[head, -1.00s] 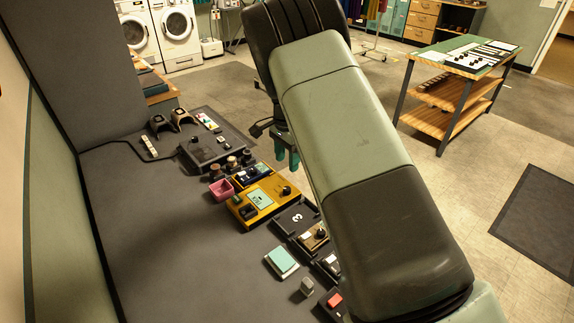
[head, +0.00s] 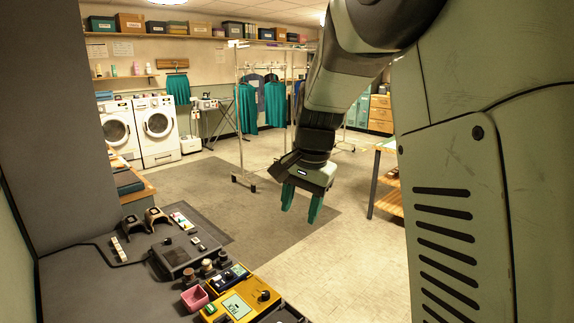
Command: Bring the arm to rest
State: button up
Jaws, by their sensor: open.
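My gripper (head: 301,206) hangs in the air in the head view, its two teal fingers pointing down. The fingers stand apart with nothing between them. It is to the right of the grey bench (head: 85,290) and touches nothing. Floor shows behind and below it. My arm runs up from it to the top right and covers much of the right side of the view.
A clothes rack (head: 241,120) stands on the floor behind my gripper. A wooden table (head: 386,188) is partly hidden by my arm. Open floor lies below the gripper.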

jog(key=s+d+r+n+t, duration=0.1)
jog(key=s+d+r+n, duration=0.2)
jog(key=s, duration=0.4)
jog(key=s+d+r+t, duration=0.1)
jog(key=s+d+r, duration=0.1)
jog(key=s+r, duration=0.4)
jog(key=s+d+f+n+t+h, duration=0.1)
jog(key=s+d+n, duration=0.2)
jog(key=s, duration=1)
jog(key=shift+s+d+f+t, duration=0.2)
jog(key=shift+s+f+t, duration=0.1)
jog(key=shift+t, duration=0.1)
